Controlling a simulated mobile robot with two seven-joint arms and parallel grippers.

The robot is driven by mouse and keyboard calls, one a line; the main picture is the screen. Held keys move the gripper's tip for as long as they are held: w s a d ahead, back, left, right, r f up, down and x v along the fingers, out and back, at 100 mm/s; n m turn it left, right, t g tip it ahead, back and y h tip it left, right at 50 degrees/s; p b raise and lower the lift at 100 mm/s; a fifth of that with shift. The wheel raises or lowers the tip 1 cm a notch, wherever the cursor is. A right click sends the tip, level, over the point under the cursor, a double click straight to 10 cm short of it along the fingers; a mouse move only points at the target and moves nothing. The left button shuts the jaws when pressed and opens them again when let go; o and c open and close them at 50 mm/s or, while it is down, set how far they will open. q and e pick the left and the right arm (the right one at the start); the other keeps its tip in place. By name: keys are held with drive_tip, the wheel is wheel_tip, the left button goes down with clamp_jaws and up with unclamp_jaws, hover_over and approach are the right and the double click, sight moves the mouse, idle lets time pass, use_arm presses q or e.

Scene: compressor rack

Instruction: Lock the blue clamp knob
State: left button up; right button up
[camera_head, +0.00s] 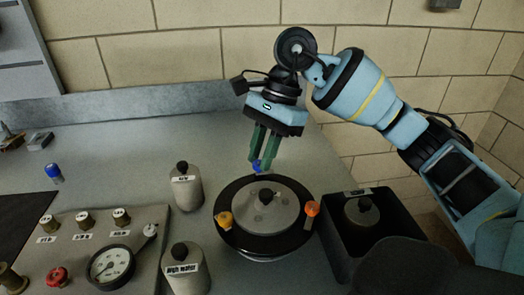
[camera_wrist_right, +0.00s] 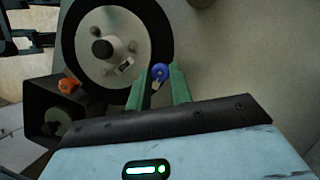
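The blue clamp knob (camera_head: 257,167) is at the far edge of the round black-rimmed vessel (camera_head: 228,236). In the right wrist view the blue knob (camera_wrist_right: 160,72) sits at the rim, with a small pale tab below it. My right gripper (camera_head: 264,158) reaches down from above, its green fingertips at the knob. In the wrist view the fingers (camera_wrist_right: 160,80) are apart, one on either side of the knob; I cannot tell whether they touch it. My left gripper is not in view.
A yellow knob (camera_head: 225,219) and an orange knob (camera_head: 312,208) sit on the same rim. A black box (camera_head: 340,232) stands at right. Labelled canisters (camera_head: 186,188) and a gauge panel (camera_head: 70,222) are at left. Wall tiles rise behind the bench.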

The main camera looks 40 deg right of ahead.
clamp_jaws()
drive_tip(key=m+t+p, duration=0.1)
drive_tip(key=m, duration=0.2)
drive_tip(key=shift+s, duration=0.15)
drive_tip(key=m+t+p, duration=0.1)
drive_tip(key=m, duration=0.1)
drive_tip(key=m+t+h, duration=0.1)
drive_tip(key=m, duration=0.2)
drive_tip(key=shift+s+a+r+p, duration=0.1)
drive_tip(key=shift+s+p, duration=0.1)
drive_tip(key=shift+p, duration=0.2)
drive_tip(key=m+h, duration=0.1)
drive_tip(key=m, duration=0.2)
drive_tip(key=m+t+p, duration=0.1)
drive_tip(key=m, duration=0.1)
drive_tip(key=shift+s+a+m+h+p, duration=0.1)
drive_tip(key=shift+a+m+h+p, duration=0.1)
drive_tip(key=shift+m+h+p, duration=0.15)
drive_tip(key=m+h, duration=0.1)
drive_tip(key=m, duration=0.2)
drive_tip(key=shift+a+t+p, duration=0.1)
drive_tip(key=shift+t+p, duration=0.25)
drive_tip(key=shift+t, duration=0.05)
drive_tip(key=shift+m+h, duration=0.35)
drive_tip(key=shift+m, duration=0.3)
